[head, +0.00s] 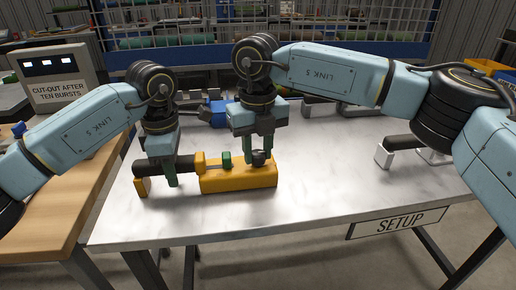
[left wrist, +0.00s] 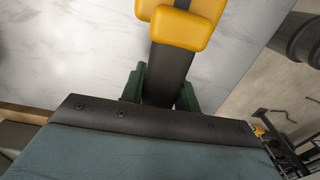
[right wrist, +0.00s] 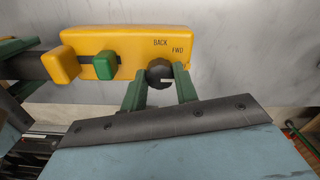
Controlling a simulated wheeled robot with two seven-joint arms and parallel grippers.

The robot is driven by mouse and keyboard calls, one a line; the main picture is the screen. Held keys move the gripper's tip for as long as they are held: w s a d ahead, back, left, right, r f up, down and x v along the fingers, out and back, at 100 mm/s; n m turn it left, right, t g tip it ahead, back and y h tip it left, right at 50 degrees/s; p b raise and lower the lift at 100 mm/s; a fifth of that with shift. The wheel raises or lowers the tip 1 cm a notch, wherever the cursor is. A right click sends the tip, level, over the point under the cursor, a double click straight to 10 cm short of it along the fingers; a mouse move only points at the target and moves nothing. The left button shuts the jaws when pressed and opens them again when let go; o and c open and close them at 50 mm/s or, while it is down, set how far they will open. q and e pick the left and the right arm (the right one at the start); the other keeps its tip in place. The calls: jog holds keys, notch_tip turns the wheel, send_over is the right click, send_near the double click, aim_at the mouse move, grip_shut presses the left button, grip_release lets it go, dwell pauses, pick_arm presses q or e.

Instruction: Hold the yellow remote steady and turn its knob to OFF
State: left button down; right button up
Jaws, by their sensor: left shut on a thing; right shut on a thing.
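The yellow remote (head: 238,182) lies on the metal table with its black handle (head: 150,168) to the left. My left gripper (head: 172,176) is shut around the handle; the left wrist view shows the handle (left wrist: 167,75) between its green fingers. My right gripper (right wrist: 160,84) points down and is shut on the dark round knob (right wrist: 158,70) on the remote's top. BACK and FWD are printed beside the knob in the right wrist view. A pale mark on the knob points right, towards below FWD. No OFF label shows. A green button (right wrist: 105,65) sits left of the knob.
The table (head: 330,190) is clear in front and to the right of the remote. A blue object (head: 218,112) lies behind my arms. A dark cylinder on a white block (head: 385,155) is at the right.

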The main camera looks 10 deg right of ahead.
aim_at(258, 153)
pick_arm(q)
jog(key=shift+a+f, duration=0.1)
jog(key=shift+f, duration=0.2)
pick_arm(e)
jog(key=o, duration=1)
jog(key=shift+r, duration=0.1)
notch_tip(258, 153, up, 12)
pick_arm(q)
jog(key=c, duration=1.1)
grip_release()
jog(key=shift+o, duration=0.7)
jog(key=shift+r, duration=0.15)
jog(key=shift+r, duration=0.1)
